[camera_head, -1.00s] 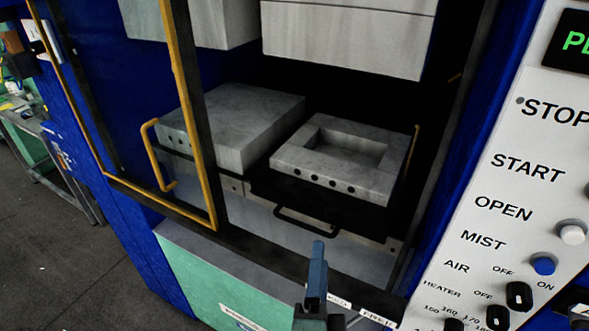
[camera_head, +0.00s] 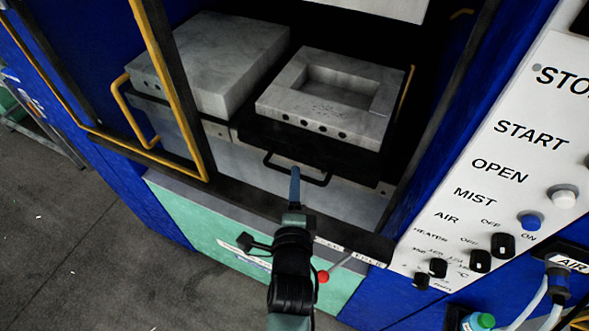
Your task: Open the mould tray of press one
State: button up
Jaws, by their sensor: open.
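The mould tray (camera_head: 250,133) is a dark slab low inside the press, with a black bar handle (camera_head: 318,181) on its front. A grey mould block (camera_head: 283,103) with a rectangular cavity and a row of holes sits on it. My gripper (camera_head: 295,186) reaches up from below, its blue-grey fingertip at the front of the handle in the picture. It is open; only one finger shows clearly. Whether it touches the handle or the handle lies between the fingers I cannot tell.
A second, solid grey block (camera_head: 215,60) is left of the mould. A yellow-edged door frame (camera_head: 172,90) stands at left. The control panel (camera_head: 490,170) with buttons and knobs is at right. Hoses (camera_head: 530,305) hang at lower right. Open floor lies at lower left.

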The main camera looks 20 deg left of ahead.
jog(key=shift+x, duration=1.7)
grip_shut()
